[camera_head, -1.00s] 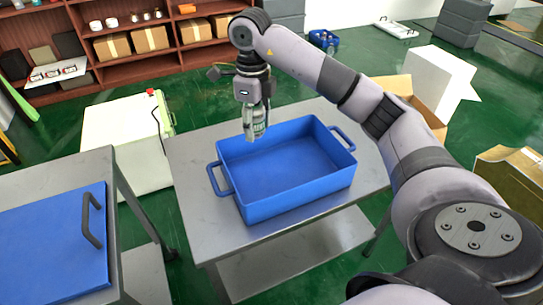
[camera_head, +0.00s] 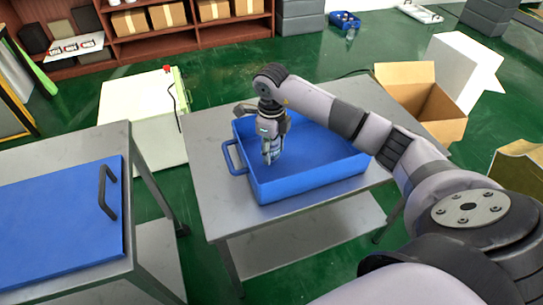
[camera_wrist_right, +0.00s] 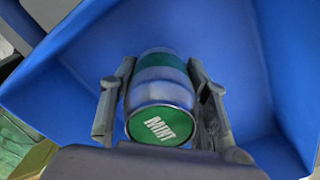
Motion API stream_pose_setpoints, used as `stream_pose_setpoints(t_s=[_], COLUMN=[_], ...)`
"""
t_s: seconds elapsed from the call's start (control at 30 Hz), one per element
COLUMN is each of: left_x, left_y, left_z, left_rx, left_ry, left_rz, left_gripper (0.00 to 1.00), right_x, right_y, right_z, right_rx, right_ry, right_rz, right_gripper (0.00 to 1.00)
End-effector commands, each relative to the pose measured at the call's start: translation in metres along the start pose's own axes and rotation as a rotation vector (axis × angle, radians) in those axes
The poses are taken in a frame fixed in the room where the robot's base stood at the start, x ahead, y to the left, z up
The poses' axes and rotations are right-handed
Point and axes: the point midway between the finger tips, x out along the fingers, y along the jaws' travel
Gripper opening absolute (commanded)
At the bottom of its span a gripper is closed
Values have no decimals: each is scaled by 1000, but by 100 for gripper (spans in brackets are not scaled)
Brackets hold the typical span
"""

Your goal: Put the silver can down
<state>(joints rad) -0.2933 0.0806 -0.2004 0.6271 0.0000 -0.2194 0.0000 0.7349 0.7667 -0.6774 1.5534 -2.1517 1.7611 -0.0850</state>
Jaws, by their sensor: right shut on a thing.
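The silver can (camera_wrist_right: 162,95) shows in the right wrist view with a green band and a green end marked "MINT". My right gripper (camera_wrist_right: 163,105) is shut on it, one finger on each side. In the head view my right gripper (camera_head: 270,150) points down inside the left part of the blue bin (camera_head: 325,188). The can is mostly hidden by the fingers there. I cannot tell whether it touches the bin floor. The bin's blue walls surround the can in the wrist view (camera_wrist_right: 265,60). My left gripper is not in view.
The bin stands on a grey metal table (camera_head: 208,135). Another table with a blue lid-like panel (camera_head: 60,235) with a dark handle is at the left. An open cardboard box (camera_head: 425,100) is behind at the right. Shelves (camera_head: 180,30) stand at the back.

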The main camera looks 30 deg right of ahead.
Motion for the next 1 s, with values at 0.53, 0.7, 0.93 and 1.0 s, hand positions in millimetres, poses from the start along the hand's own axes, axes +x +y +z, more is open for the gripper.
stream_pose_setpoints(t_s=[0.53, 0.7, 0.93, 1.0], left_x=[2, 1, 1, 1], left_y=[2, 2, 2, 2], left_z=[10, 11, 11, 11], left_rx=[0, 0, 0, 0], left_ry=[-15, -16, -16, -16], left_rz=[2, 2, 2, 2], left_gripper=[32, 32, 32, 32], right_x=[36, 36, 36, 36], right_y=[0, 0, 0, 0], right_z=[0, 0, 0, 0], right_rx=[0, 0, 0, 0], right_ry=[0, 1, 1, 1], right_rz=[-1, -1, 0, 0], right_gripper=[10, 50, 63, 63])
